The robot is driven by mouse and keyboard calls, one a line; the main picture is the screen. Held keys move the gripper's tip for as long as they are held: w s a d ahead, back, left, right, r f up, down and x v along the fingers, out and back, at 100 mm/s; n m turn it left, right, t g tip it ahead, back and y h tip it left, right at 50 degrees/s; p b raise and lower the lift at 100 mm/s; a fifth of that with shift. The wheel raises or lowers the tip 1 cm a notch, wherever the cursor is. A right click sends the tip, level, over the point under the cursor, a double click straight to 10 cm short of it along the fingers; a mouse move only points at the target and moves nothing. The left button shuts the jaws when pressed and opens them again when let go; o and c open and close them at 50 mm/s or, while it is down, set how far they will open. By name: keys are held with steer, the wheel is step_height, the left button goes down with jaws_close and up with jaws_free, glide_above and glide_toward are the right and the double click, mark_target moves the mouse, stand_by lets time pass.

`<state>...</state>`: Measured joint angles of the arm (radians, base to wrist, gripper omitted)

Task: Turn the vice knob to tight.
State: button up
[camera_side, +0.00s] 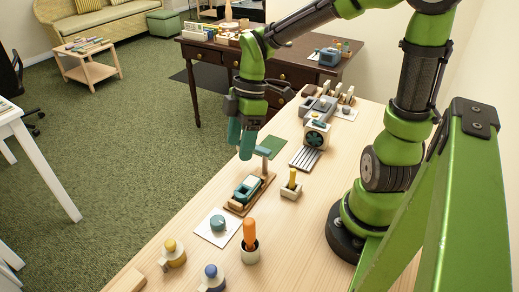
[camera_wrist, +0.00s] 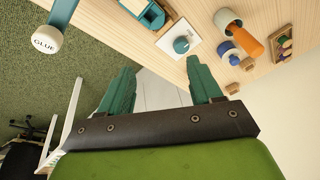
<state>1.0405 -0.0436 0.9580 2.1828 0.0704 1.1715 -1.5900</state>
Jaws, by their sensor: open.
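A round teal knob (camera_side: 218,223) sits on a white square plate on the wooden workbench, in front of a teal vice-like device (camera_side: 247,188) on a wooden base. In the wrist view the knob (camera_wrist: 181,45) shows near the top, with part of the teal device (camera_wrist: 152,15) to its left. The plate's markings are too small to read. My gripper (camera_side: 240,140) is open and empty, with teal fingers pointing down. It is above and behind the knob in the side view, apart from it. The wrist view shows the two fingers (camera_wrist: 158,82) spread.
An orange-handled tool in a cup (camera_side: 249,245), a yellow-topped bottle (camera_side: 173,252) and a blue-topped bottle (camera_side: 212,278) stand near the knob. A small block with a yellow handle (camera_side: 291,184) is to the right. A round "GLUE" label (camera_wrist: 47,39) shows at upper left.

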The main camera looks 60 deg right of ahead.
steer(key=a+r+n+y, duration=0.1)
steer(key=a+n, duration=0.2)
steer(key=n, duration=0.6)
glide_toward(218, 219)
steer(key=shift+g, duration=0.4)
steer(key=x, duration=0.8)
steer(key=shift+w+f, duration=0.1)
steer(key=shift+w, duration=0.2)
steer(key=c, duration=1)
steer(key=shift+c, duration=0.2)
